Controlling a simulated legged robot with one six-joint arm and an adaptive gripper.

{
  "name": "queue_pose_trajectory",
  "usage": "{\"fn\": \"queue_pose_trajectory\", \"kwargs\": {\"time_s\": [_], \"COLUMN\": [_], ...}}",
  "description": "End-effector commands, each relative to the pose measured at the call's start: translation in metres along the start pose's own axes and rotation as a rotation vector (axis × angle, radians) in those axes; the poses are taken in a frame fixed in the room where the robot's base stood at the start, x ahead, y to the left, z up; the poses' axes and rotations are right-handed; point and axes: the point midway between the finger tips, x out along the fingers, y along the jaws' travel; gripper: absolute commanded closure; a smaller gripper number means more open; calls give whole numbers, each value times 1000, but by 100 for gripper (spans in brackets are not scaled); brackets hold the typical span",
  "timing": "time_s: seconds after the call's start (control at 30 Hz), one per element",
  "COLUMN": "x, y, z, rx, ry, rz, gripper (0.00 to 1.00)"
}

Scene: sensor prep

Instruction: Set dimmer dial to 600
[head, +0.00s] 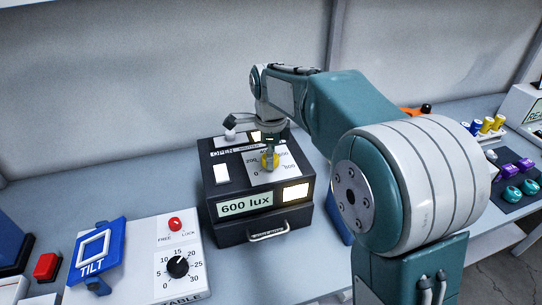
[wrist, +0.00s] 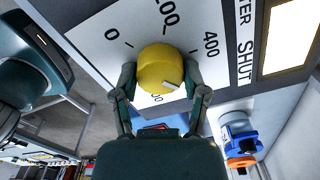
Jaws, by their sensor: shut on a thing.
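The yellow dimmer dial (head: 270,162) sits on a white scale plate on top of the black light box (head: 229,187). The box's display (head: 245,204) reads "600 lux". In the wrist view, the dial (wrist: 160,68) has a white pointer mark on its lower right side, near one finger. The 0 and 400 labels show there; other numbers are partly hidden. My gripper (wrist: 162,82) is shut on the dial, with one finger on each side. In the head view, my gripper (head: 271,147) comes down on the dial from above.
A white panel (head: 196,234) with a black knob and red switch stands left of the box, beside a blue TILT block (head: 94,251). A dark tray (head: 518,170) with purple and teal parts lies at the right. My arm covers the bench's middle right.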

Motion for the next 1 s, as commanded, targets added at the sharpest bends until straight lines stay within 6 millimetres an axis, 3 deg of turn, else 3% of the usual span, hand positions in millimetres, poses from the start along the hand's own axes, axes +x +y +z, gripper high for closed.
{"fn": "queue_pose_trajectory", "kwargs": {"time_s": [0.57, 0.6, 0.67, 1.0], "x": [-1, -1, -1, -1], "y": [-2, -2, -2, 0], "z": [2, 2, 2, 0], "rx": [30, 30, 30, 30], "ry": [-6, -6, -6, -3], "rz": [-8, -8, -8, -3], "gripper": [90, 33, 7, 7]}}
